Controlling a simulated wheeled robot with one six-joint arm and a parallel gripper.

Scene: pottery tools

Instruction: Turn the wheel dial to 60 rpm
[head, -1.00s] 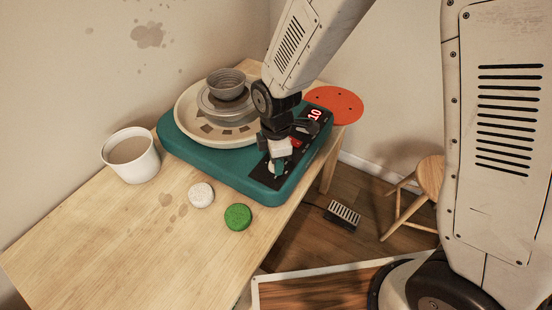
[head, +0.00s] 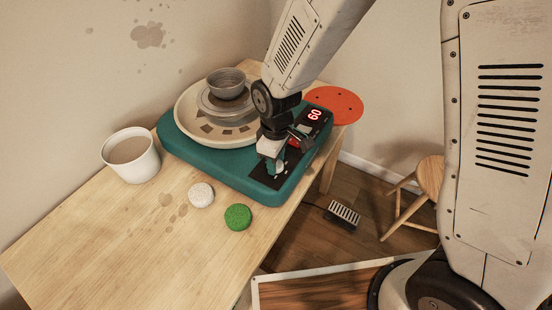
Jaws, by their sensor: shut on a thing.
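The teal pottery wheel (head: 215,160) stands on the table. A grey bowl (head: 226,82) sits on its round wheel head. The black control panel (head: 267,184) runs along its right side. The red display (head: 314,114) at the panel's far end reads 60. My gripper (head: 275,161) points down over the near part of the panel and is shut on the wheel dial. The jaws hide most of the dial, so its pointer cannot be read.
A white bucket (head: 131,156) stands on the table's left. A white round sponge (head: 201,194) and a green one (head: 238,217) lie in front of the wheel. An orange disc (head: 334,105) lies behind it. A pedal (head: 343,214) and a stool (head: 430,178) are on the floor.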

